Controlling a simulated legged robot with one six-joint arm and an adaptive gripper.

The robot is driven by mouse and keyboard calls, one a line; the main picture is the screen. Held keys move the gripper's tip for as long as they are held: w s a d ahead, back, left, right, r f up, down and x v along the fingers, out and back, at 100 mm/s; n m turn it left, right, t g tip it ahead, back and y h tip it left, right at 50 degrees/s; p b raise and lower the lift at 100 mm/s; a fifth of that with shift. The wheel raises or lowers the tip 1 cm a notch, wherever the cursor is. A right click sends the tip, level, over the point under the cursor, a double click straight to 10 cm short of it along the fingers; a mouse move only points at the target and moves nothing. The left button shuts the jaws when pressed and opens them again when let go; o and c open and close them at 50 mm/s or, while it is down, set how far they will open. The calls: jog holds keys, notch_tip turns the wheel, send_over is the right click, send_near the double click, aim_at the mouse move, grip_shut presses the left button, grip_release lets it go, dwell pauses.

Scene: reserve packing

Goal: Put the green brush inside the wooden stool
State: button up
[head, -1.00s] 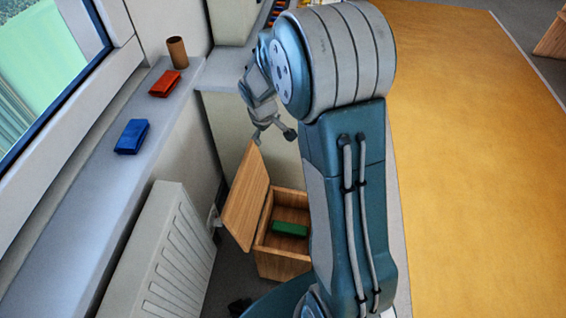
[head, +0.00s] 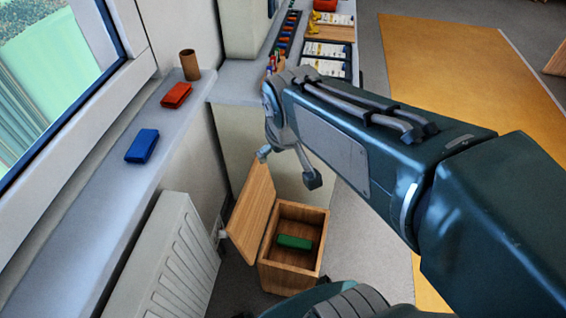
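The green brush (head: 294,242) lies inside the open wooden stool (head: 291,277), on its inner floor. The stool stands on the grey floor, and its wooden lid (head: 252,213) is tilted up on the left side.
A blue block-like item (head: 142,146), a red one (head: 176,95) and a brown tube (head: 190,65) are on the window sill. A white radiator (head: 172,255) stands left of the stool. A counter at the back holds cards and small coloured items.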

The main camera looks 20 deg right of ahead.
jog(key=s+a+r+m+t, duration=0.1)
jog(key=s+a+r, duration=0.1)
jog(key=s, duration=0.7)
jog(key=shift+y, duration=0.4)
jog(key=shift+a, duration=0.1)
dwell(0.6)
